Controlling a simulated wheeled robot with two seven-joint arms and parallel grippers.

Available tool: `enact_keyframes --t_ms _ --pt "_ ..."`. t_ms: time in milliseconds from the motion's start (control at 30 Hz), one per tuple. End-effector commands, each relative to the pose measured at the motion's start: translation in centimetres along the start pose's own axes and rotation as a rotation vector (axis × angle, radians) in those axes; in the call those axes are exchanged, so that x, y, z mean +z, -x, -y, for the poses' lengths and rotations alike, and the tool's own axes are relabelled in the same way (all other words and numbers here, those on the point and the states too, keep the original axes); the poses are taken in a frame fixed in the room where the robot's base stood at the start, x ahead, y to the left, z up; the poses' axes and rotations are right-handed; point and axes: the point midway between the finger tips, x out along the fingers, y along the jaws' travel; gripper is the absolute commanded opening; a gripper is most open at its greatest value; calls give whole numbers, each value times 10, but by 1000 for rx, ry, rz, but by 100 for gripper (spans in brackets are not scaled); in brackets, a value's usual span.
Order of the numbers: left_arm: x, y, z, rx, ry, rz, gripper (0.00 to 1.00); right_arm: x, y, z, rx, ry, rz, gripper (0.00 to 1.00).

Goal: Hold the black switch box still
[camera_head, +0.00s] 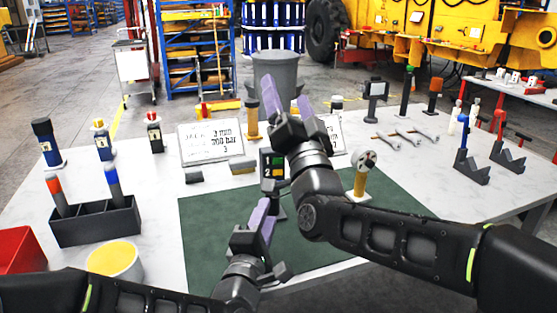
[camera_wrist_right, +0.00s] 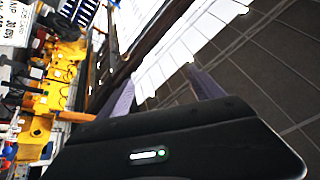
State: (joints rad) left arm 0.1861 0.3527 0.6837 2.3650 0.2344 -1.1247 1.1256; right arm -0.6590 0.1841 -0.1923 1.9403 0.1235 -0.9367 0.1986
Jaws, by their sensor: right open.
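The black switch box (camera_head: 271,164) stands upright near the back edge of the green mat. Its face shows the numbers 1 and 2 beside a green and an orange patch. My left gripper (camera_head: 266,212) is low in front of the box, with its purple fingers pointing up towards the box's lower part. The fingers look close together, and I cannot tell whether they touch the box or its stand. My right gripper (camera_head: 287,96) is open and empty above and behind the box. Its spread fingers also show in the right wrist view (camera_wrist_right: 165,92). My right forearm hides part of the mat.
Two white sign cards (camera_head: 211,143) stand behind the mat. A grey bin (camera_head: 275,72) is beyond them. A black holder (camera_head: 95,222) and a yellow-topped cup (camera_head: 114,262) stand at left. A knob-topped post (camera_head: 361,175) stands right of the box. The mat's left part is clear.

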Motion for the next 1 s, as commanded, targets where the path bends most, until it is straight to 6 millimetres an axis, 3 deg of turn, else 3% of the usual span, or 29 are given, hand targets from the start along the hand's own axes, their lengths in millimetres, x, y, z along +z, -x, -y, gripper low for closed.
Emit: enact_keyframes --t_ms 33,167,200,300,400,533,700,1000 --pt "0 0 0 0 0 0 36 2 7 35 -51 -29 8 76" --pt "0 0 0 0 0 0 36 5 33 116 -174 -95 32 76" --pt "0 0 0 0 0 0 36 23 26 87 -122 -13 75 76" --pt "0 0 0 0 0 0 36 60 18 32 -35 191 188 76" --pt "0 0 0 0 0 0 36 90 18 -14 23 354 297 76" --pt "0 0 0 0 0 0 36 116 23 -59 65 508 410 76" --pt "0 0 0 0 0 0 36 131 29 -88 86 601 486 76" --pt "0 0 0 0 0 0 36 132 30 -91 87 614 496 76"
